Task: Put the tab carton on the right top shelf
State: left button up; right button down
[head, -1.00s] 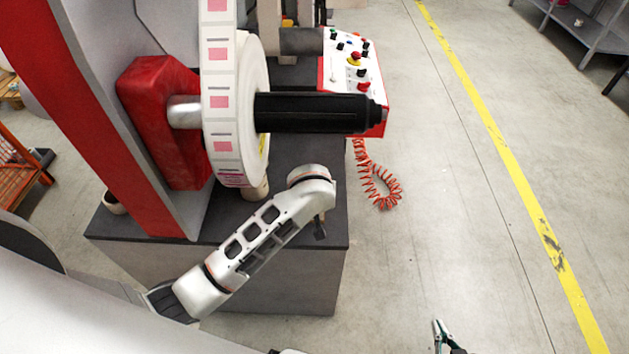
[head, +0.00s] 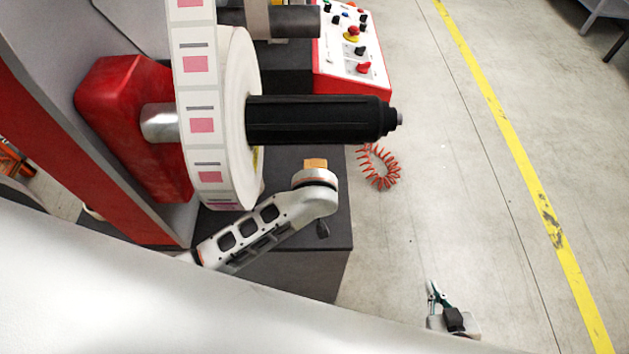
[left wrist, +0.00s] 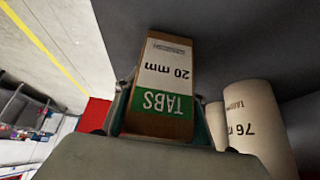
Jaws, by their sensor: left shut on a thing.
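The tab carton (left wrist: 165,85) is a brown box with a white and green label reading TABS and 20 mm, upside down in the left wrist view. My left gripper (left wrist: 162,108) is shut on it, with one finger at each side. In the head view the left gripper's fingers are hidden behind my wrist; a small brown patch (head: 316,164) just beyond the wrist looks like the carton. My right gripper (head: 438,298) is low in the head view, well away from the carton; its finger gap is unclear. I cannot make out the right top shelf.
The rewinder's label roll (head: 235,120) and black shaft (head: 315,119) stand close beside my left arm. Cardboard cores (left wrist: 255,125) stand near the carton. A control box (head: 352,50) is at the back. Open floor lies right of the dark machine base (head: 335,235).

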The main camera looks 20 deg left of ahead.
pick_arm(q)
jog(key=shift+s+d+f, duration=0.1)
jog(key=shift+s+d, duration=0.05)
jog(key=shift+s, duration=0.05)
jog(key=o, duration=1.3)
jog(key=shift+f, duration=0.1)
